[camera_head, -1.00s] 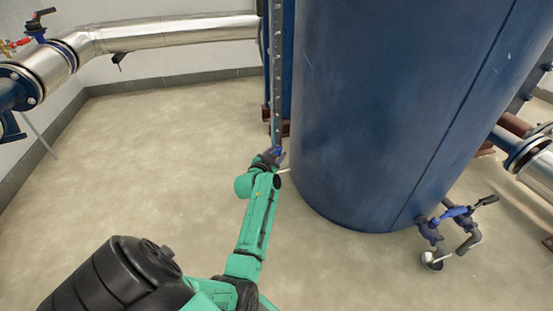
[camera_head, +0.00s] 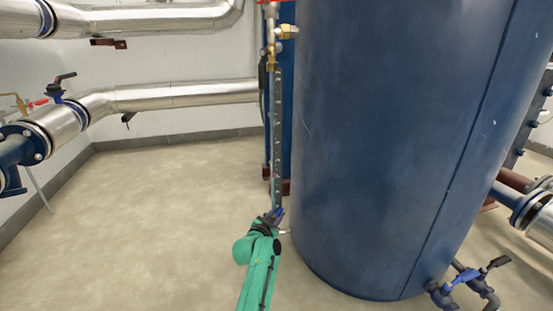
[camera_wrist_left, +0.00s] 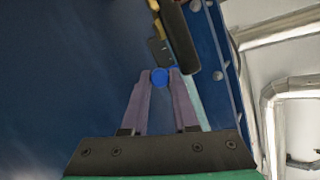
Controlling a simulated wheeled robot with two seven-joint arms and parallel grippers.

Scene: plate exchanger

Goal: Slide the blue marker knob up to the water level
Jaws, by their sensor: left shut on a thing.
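The blue marker knob (camera_wrist_left: 159,77) sits between the two purple fingertips of my left gripper (camera_wrist_left: 160,80) in the left wrist view. The fingers are shut on it. In the head view my left gripper (camera_head: 275,215) is at the lower end of the level gauge (camera_head: 278,140), a tall narrow dark strip with light marks beside the blue tank; the knob cannot be told apart there. A pale blue tube (camera_wrist_left: 193,92) runs past the fingers in the wrist view. I cannot make out the water level. My right gripper is out of view.
The big blue tank (camera_head: 390,140) stands just right of the gauge. A brass valve fitting (camera_head: 272,52) is at the gauge's top. Silver pipes (camera_head: 180,96) run along the left wall. The floor (camera_head: 150,220) at left is clear.

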